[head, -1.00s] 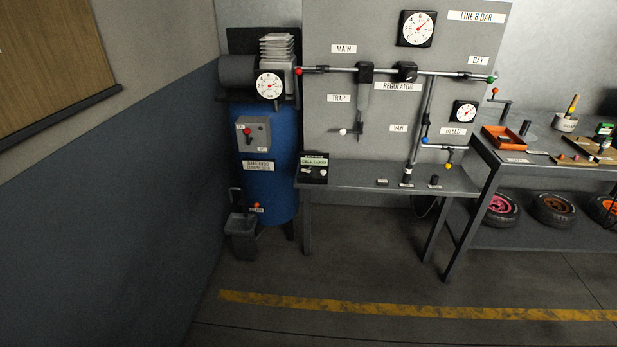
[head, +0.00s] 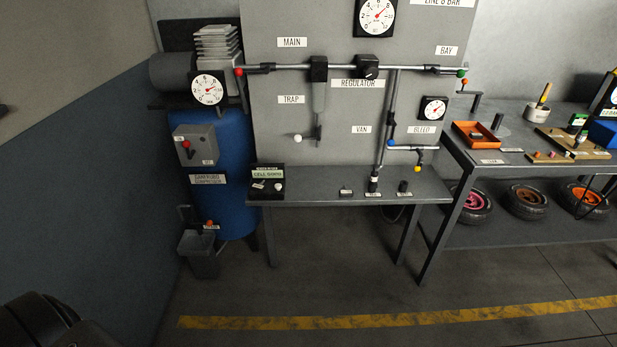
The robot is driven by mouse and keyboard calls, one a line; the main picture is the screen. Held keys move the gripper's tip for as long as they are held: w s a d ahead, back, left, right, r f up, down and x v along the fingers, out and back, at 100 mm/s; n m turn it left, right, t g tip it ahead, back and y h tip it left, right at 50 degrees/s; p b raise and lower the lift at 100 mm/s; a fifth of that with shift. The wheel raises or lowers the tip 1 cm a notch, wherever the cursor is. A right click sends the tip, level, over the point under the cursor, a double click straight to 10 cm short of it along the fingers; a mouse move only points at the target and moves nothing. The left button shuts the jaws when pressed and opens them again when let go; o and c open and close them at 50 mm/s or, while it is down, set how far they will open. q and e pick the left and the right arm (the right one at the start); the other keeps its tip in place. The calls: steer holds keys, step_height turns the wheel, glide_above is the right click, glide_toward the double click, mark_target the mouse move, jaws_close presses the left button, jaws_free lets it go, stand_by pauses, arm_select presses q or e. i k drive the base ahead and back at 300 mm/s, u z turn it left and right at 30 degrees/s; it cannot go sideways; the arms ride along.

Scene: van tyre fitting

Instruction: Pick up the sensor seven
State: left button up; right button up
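I cannot pick out the sensor seven for certain, as the small labels are too small to read. A black box with a lit display (head: 267,176) stands at the left end of the narrow grey bench (head: 330,187). A small pale piece (head: 258,185) and a small white piece (head: 278,187) lie on its front part. Several small dark items stand along the bench's front edge, among them a black cylinder (head: 374,181) and a dark stub (head: 403,186). Neither gripper shows; a dark part of my own body fills the lower left corner.
A blue compressor tank (head: 222,150) stands left of the bench, with a grey bucket (head: 200,257) at its foot. A pipe board (head: 270,120) rises behind the bench. A workbench (head: 490,158) with an orange tray (head: 470,135) and tyres below is on the right. The front floor is clear.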

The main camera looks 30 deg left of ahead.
mark_target(260, 188)
steer(key=z, duration=0.2)
steer(key=i, duration=0.95)
steer(key=u, duration=0.1)
